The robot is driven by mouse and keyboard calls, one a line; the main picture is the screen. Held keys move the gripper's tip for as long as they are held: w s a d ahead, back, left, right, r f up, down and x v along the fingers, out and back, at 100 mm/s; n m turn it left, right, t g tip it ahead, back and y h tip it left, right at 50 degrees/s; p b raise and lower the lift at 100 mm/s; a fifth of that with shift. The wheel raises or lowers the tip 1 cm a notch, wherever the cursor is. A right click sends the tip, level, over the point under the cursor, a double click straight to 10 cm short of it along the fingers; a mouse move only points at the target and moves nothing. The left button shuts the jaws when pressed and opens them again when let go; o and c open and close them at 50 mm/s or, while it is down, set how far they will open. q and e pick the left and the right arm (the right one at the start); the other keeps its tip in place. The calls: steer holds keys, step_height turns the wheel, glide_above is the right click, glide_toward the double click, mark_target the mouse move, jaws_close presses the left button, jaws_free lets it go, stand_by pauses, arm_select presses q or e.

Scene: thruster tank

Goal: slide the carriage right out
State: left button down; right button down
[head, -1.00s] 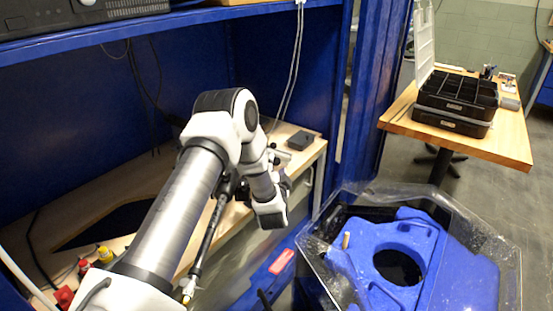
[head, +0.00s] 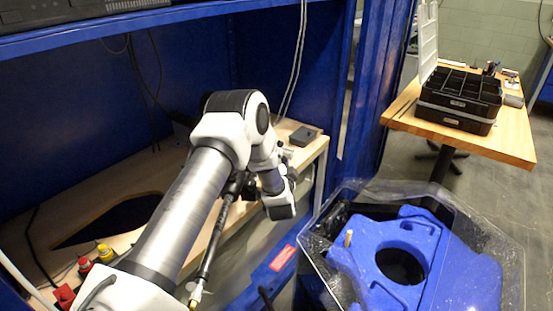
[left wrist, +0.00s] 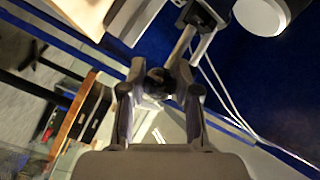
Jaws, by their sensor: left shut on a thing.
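My left gripper (left wrist: 158,98) shows in the left wrist view, its two fingers shut on a dark rounded piece (left wrist: 157,81) between the tips. I take this piece for part of the carriage, but its full shape is hidden. A black and grey bracket-like part (left wrist: 201,20) shows beyond the fingers; I cannot tell whether it joins the held piece. In the head view my left arm reaches over the wooden bench's right end, and its wrist mostly hides the gripper and the carriage. My right gripper is not in view.
A clear tank (head: 330,262) with a blue body (head: 440,270) inside stands at the lower right. A small dark box (head: 304,136) lies on the bench (head: 90,185). A blue shelf overhangs the bench. A black organizer case (head: 460,98) stands on a far table.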

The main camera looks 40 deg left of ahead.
arm_select(q)
steer(key=d, duration=0.7)
steer(key=shift+w+d, duration=0.4)
steer(key=shift+w, duration=0.05)
steer(key=shift+a, duration=0.1)
steer(key=c, duration=0.8)
jaws_free()
steer(key=v, duration=1.2)
steer(key=shift+o, duration=0.2)
steer(key=shift+r, duration=0.1)
